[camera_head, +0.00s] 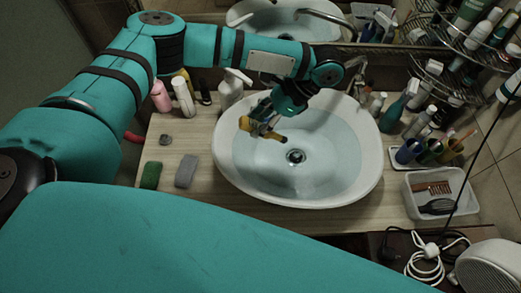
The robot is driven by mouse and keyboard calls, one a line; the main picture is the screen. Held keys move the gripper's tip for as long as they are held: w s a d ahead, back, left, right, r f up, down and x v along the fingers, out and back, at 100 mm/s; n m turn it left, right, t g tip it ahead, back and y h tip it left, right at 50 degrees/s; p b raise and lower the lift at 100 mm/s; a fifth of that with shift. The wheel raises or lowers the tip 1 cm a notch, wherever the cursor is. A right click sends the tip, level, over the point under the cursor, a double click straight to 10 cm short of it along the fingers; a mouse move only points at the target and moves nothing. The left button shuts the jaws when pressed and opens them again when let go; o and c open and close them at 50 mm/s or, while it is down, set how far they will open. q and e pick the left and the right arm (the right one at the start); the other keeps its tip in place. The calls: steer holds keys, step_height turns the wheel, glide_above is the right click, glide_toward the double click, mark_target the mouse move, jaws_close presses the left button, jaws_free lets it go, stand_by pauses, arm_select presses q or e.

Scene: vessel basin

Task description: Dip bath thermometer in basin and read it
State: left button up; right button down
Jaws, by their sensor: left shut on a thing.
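The white oval basin (232,180) sits on a light wooden counter and appears to hold clear, bluish water, with the drain visible at its middle. My left gripper (264,125) reaches over the basin's left back part and is shut on the bath thermometer (272,136). The thermometer is a small yellow-brown piece with a dark tip, lying slanted in the jaws. I cannot tell whether its lower end touches the water, and its scale is too small to read. My right gripper is not in view.
Bottles (183,97) and a white pump dispenser (231,89) stand behind left. Two sponges (186,171) lie on the counter (205,206) at left. A white tray (464,208) with a comb and brush is at right. A faucet (357,75) stands behind the basin.

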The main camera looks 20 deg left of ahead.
arm_select(q)
steer(key=shift+r, duration=0.1)
stand_by(0.5)
steer(key=shift+r, duration=1.45)
steer(key=shift+f, duration=0.1)
